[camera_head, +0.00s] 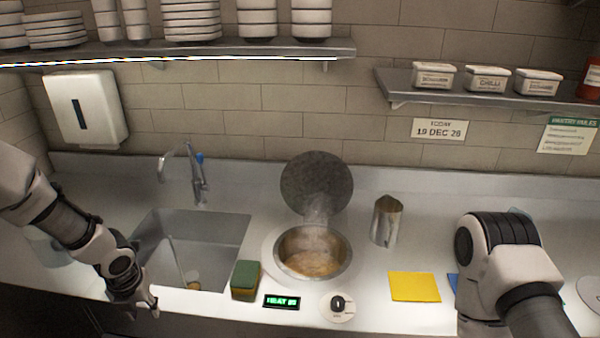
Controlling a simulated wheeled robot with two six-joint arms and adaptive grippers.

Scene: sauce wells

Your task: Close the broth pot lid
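The broth pot (313,267) is set into the counter in the middle, with pale brown broth in it and steam rising. Its round dark lid (317,183) stands upright behind the opening, so the pot is open. My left gripper (146,306) is at the counter's front edge, in front of the sink and well left of the pot. It touches neither the lid nor the pot, and its fingers are too small to tell open from shut. My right arm (505,262) is at the right; its gripper is not visible.
A sink (205,240) with a tap lies left of the pot. A green and yellow sponge (245,280), a lit display (282,302) and a knob (338,305) sit in front. A metal jug (386,220) stands right of the lid. A yellow cloth (414,287) lies near the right arm.

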